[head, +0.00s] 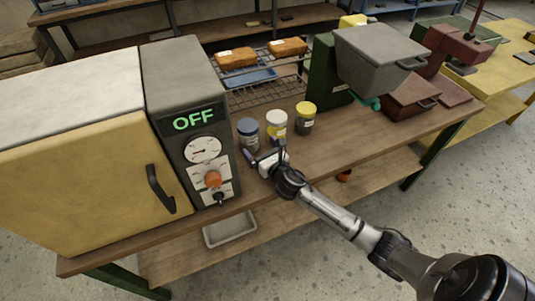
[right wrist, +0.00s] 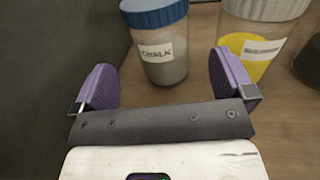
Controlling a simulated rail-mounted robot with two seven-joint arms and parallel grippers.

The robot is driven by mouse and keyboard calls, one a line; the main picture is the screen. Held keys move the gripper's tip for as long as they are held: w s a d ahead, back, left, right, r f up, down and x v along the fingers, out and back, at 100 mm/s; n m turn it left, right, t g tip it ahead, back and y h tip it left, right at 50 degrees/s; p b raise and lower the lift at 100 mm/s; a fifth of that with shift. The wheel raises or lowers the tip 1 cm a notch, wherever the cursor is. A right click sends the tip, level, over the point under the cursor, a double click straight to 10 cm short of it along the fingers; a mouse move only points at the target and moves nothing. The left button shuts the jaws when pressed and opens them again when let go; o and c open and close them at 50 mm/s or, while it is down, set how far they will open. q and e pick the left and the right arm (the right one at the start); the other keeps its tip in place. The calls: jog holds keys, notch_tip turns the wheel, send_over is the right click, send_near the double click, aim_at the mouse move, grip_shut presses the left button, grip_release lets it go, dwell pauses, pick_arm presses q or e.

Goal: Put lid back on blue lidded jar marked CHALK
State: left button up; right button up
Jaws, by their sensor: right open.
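The jar marked CHALK (head: 248,138) stands upright on the workbench, just right of the oven's control panel. Its blue lid (head: 247,126) sits on top of it. In the right wrist view the jar (right wrist: 163,62) shows grey contents and a CHALK label, with the ribbed blue lid (right wrist: 153,13) on its mouth. My right gripper (head: 267,155) is open and empty, in front of the jar. Its purple fingers (right wrist: 163,85) are apart, pointing toward the jar, with the jar beyond them. My left gripper is not in view.
A white-lidded jar with yellow contents (head: 276,127) and a yellow-lidded jar (head: 305,118) stand right of the chalk jar. The oven (head: 180,100), reading OFF, is close on the left. A wire rack (head: 265,92) is behind. Bare bench (head: 350,135) lies to the right.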

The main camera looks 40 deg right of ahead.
jog(key=shift+p+v, duration=0.3)
jog(key=shift+v, duration=1.85)
